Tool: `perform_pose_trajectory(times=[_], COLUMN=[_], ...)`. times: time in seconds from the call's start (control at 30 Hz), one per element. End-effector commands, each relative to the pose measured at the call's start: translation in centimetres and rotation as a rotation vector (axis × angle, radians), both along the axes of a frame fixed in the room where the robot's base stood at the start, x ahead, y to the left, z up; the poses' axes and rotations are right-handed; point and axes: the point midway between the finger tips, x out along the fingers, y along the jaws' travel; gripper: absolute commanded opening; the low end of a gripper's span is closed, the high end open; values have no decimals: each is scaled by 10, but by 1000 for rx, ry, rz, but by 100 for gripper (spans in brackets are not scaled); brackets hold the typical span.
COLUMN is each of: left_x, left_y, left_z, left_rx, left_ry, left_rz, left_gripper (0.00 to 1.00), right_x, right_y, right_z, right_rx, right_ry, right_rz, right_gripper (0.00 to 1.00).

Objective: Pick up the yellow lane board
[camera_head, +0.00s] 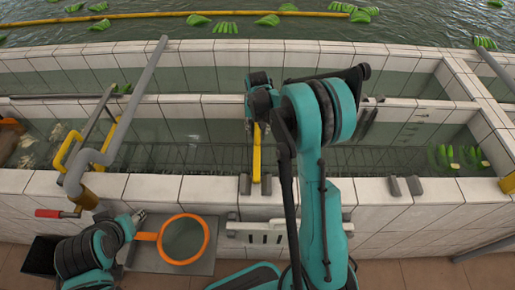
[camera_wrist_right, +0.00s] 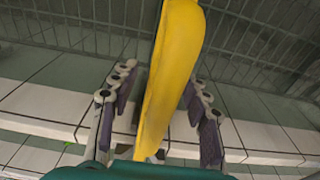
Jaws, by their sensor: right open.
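The yellow lane board (camera_head: 257,153) shows in the head view as a narrow upright strip at the front channel, just beyond the near tiled wall. In the right wrist view the yellow board (camera_wrist_right: 172,70) runs up the middle between the two fingers. My right gripper (camera_head: 259,100) is at the board's far end in the head view, partly hidden by its own arm. In the wrist view my right gripper (camera_wrist_right: 158,112) is open, with a finger on each side of the board and visible gaps. My left gripper (camera_head: 139,216) is low at the left, by the orange hoop's handle; its jaw opening is unclear.
An orange-rimmed hoop (camera_head: 206,240) lies on a grey tray at the lower left. A grey pipe (camera_head: 130,112) crosses the channels at left. Small grey brackets (camera_head: 393,187) sit on the near wall. Green banana bunches (camera_head: 440,157) float at right. A mesh (camera_wrist_right: 262,52) lies beyond the board.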

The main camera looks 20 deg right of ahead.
Motion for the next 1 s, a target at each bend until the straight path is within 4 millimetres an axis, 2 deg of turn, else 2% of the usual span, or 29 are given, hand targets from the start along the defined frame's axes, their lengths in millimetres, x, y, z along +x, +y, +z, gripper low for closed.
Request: perform_pose_trajectory(times=[0.13, 0.3, 0.33, 0.77, 1.0], left_x=[0, 0, 0, 0, 0], left_y=[0, 0, 0, 0, 0], left_z=[1, 1, 1, 2, 10], left_rx=[0, 0, 0, 0, 0], left_ry=[0, 0, 0, 0, 0], left_rz=[0, 0, 0, 0, 0], left_gripper=[43, 43, 43, 43, 43], right_x=[0, 0, 0, 0, 0], right_y=[0, 0, 0, 0, 0], right_z=[1, 1, 1, 6, 34], right_rx=[0, 0, 0, 0, 0], right_ry=[0, 0, 0, 0, 0], right_rz=[0, 0, 0, 0, 0], right_gripper=[47, 2, 0, 0, 0])
